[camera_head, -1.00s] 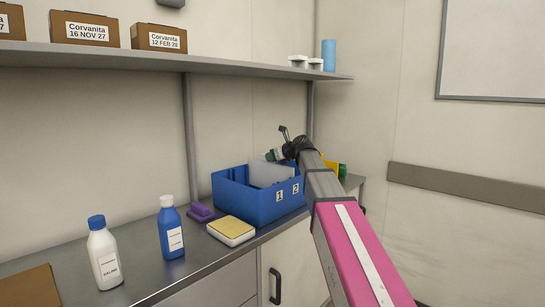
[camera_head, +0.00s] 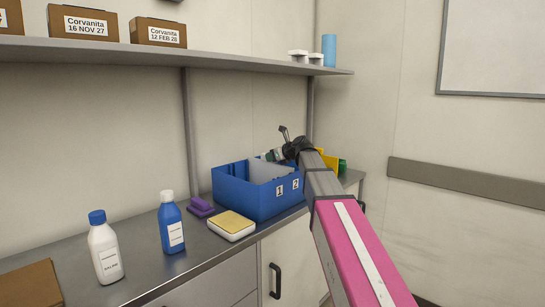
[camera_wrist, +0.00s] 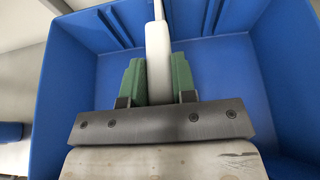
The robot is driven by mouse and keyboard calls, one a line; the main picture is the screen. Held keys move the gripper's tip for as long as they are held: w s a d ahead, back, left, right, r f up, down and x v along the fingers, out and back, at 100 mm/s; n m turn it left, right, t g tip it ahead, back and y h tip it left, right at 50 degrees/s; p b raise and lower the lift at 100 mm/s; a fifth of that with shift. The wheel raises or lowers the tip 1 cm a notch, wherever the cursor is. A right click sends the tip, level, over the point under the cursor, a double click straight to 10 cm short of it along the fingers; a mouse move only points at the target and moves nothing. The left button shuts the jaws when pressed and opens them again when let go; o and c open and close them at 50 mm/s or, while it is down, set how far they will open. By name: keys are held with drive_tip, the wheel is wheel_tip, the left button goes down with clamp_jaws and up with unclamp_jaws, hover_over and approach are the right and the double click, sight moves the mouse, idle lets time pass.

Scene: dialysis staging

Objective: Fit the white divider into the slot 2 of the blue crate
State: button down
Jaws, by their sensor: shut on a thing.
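The blue crate (camera_head: 245,198) stands on the counter with labels 1 and 2 on its front wall. The white divider (camera_head: 267,172) is inside the crate, its top near rim height, towards the label 2 side. In the wrist view my gripper (camera_wrist: 158,78) has its green pads shut on the white divider (camera_wrist: 158,55), which I see edge-on between them. The crate's blue wall (camera_wrist: 80,35) has ribs on both sides of the divider's far end. The divider's lower edge is hidden, so I cannot tell how deep it sits. My arm hides part of the crate's right side in the head view.
A yellow-topped white box (camera_head: 232,226), a purple item (camera_head: 200,207), a blue bottle (camera_head: 171,225) and a white bottle (camera_head: 104,250) stand left of the crate. A shelf (camera_head: 200,66) runs above. Yellow and green items (camera_head: 336,163) are partly behind my arm.

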drive_tip(key=shift+f, duration=1.15)
drive_tip(key=c, duration=0.8)
unclamp_jaws()
drive_tip(key=shift+c, duration=0.2)
drive_tip(key=v, duration=1)
drive_tip(key=shift+s+d+r, duration=0.15)
drive_tip(key=shift+s+d, duration=0.1)
